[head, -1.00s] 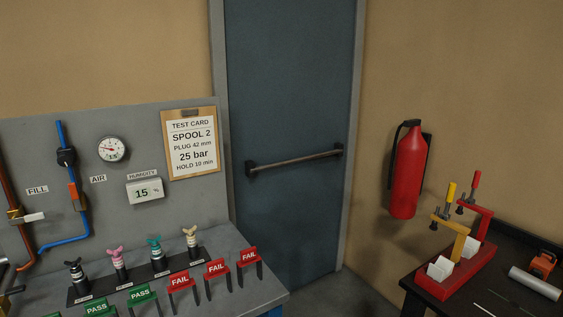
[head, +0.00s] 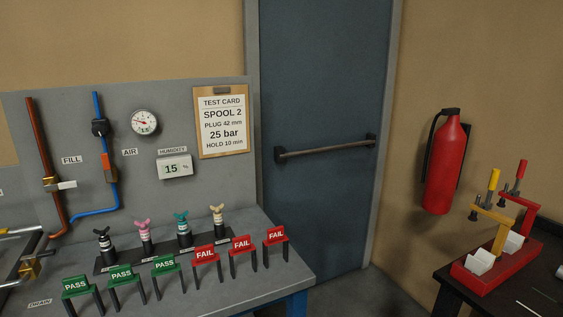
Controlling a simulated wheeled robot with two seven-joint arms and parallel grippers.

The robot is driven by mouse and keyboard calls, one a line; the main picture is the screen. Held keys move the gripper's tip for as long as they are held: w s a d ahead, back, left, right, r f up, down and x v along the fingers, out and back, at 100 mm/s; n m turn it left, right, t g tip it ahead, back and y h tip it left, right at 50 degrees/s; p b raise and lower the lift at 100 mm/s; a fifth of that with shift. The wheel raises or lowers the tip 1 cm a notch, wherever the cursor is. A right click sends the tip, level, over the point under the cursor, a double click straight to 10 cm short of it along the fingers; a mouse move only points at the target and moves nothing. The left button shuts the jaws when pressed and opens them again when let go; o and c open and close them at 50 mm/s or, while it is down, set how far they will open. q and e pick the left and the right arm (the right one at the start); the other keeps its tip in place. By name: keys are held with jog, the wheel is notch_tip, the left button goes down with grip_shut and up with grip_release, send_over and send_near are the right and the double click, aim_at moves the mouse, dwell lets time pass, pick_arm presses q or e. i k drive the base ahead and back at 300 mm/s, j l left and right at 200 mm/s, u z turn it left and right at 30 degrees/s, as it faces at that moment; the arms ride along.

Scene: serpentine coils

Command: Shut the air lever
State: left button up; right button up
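The air lever (head: 107,164) is a small orange-red handle on the blue pipe (head: 97,108), left of the AIR label (head: 129,152) on the grey panel. It looks roughly upright, in line with the pipe. A black fitting (head: 100,128) sits above it on the same pipe. Neither of my grippers shows in the head view, and nothing touches the lever.
A white FILL lever (head: 66,185) sits on the copper pipe to the left. Below the panel, the bench (head: 262,288) holds several colored plugs and PASS and FAIL signs (head: 204,254). A metal pipe assembly (head: 30,268) stands at the lower left.

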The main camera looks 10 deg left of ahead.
aim_at(104, 157)
jog(key=u, duration=1.25)
jog(key=i+l+z, duration=0.2)
jog(key=z, duration=0.15)
jog(key=i+l+z, duration=0.3)
jog(key=k+l, duration=0.05)
